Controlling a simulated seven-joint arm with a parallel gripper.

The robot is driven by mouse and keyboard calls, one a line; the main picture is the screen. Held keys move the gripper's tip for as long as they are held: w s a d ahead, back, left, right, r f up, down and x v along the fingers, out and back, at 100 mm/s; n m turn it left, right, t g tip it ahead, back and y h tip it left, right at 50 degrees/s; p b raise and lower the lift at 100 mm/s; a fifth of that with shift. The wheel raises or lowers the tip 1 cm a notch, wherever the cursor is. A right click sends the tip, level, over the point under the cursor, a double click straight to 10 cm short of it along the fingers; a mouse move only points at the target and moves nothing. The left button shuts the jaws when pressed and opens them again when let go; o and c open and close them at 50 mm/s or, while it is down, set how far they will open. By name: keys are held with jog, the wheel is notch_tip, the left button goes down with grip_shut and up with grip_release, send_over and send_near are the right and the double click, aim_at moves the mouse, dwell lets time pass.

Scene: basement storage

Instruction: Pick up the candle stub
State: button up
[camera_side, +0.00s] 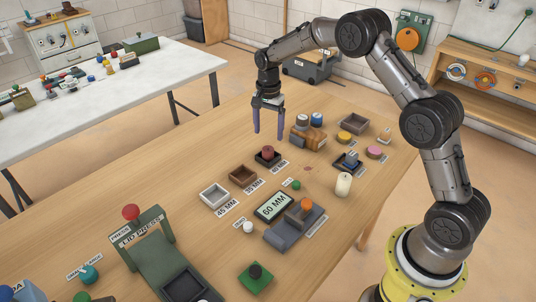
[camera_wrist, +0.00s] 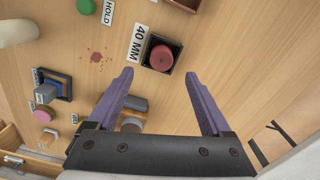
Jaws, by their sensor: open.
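The candle stub (camera_side: 343,184) looks like a cream upright cylinder with a small dark wick on top. It stands on the bare wooden table right of centre in the side view. In the wrist view a cream cylinder (camera_wrist: 16,32) shows at the upper left, cut by the frame edge. My gripper (camera_side: 269,128) is open and empty, fingers pointing down above the table. It is well to the upper left of the stub in the side view. In the wrist view my fingertips (camera_wrist: 159,75) are apart with bare wood between them, just below a dark tray.
The dark 40 MM tray (camera_side: 278,161) holds a red round piece (camera_wrist: 161,57). Brown (camera_side: 243,174) and white (camera_side: 214,195) trays stand beside it. A wooden block (camera_side: 308,138) is near my fingers.

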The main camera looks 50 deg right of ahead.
aim_at(268, 148)
notch_tip(268, 148, down, 7)
jog(key=shift+w+f, duration=0.1)
jog(key=shift+f, duration=0.1)
grip_shut()
dwell(0.7)
